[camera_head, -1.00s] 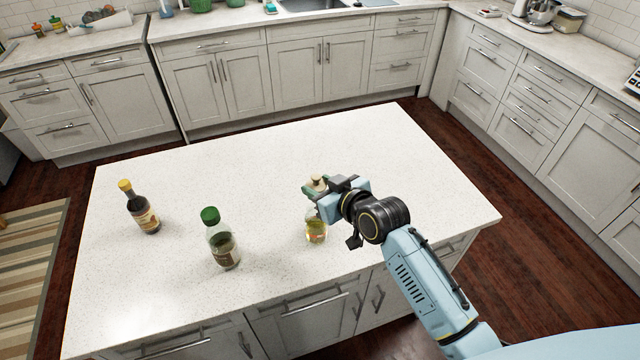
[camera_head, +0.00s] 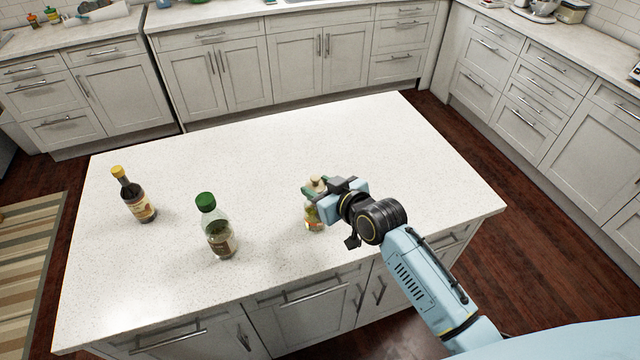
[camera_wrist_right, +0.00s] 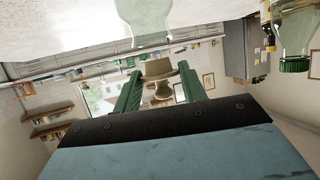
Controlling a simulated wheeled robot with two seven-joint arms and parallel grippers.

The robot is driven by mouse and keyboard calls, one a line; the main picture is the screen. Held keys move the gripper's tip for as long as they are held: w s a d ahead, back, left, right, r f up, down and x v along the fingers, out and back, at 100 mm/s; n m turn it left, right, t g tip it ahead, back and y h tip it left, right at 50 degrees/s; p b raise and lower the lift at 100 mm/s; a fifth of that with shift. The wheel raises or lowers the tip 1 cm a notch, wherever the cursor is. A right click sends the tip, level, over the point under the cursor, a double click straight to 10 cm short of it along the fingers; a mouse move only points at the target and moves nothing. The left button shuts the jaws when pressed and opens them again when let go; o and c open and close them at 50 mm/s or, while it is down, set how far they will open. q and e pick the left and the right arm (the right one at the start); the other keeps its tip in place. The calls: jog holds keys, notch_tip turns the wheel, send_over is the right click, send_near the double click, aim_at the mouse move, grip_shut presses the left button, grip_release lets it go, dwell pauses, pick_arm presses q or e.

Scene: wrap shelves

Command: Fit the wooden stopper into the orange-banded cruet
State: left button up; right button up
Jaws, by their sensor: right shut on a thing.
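The wooden stopper (camera_head: 318,183) is tan and is held upright between the green fingers of my right gripper (camera_head: 315,189). In the right wrist view the stopper (camera_wrist_right: 160,70) sits between both fingers, knob end away from the cruet. The glass cruet (camera_head: 314,217) stands on the island counter directly below the gripper, partly hidden by it; its orange band is hard to make out. In the wrist view the cruet's flared mouth (camera_wrist_right: 148,40) is close to the stopper's plug end. I cannot tell whether they touch. My left gripper is not in view.
A green-capped bottle (camera_head: 218,235) stands on the counter (camera_head: 270,160) left of the cruet. A dark bottle with a yellow cap (camera_head: 137,200) stands farther left. The counter behind and to the right of the cruet is clear.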

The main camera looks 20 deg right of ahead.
jog(key=shift+f, duration=0.35)
jog(key=shift+p, duration=0.7)
dwell(1.5)
jog(key=shift+f+b, duration=1)
jog(key=shift+f, duration=0.35)
jog(key=o, duration=1)
jog(key=shift+o, duration=0.2)
jog(key=v, duration=1.3)
jog(key=shift+s, duration=0.2)
jog(key=shift+d, duration=0.1)
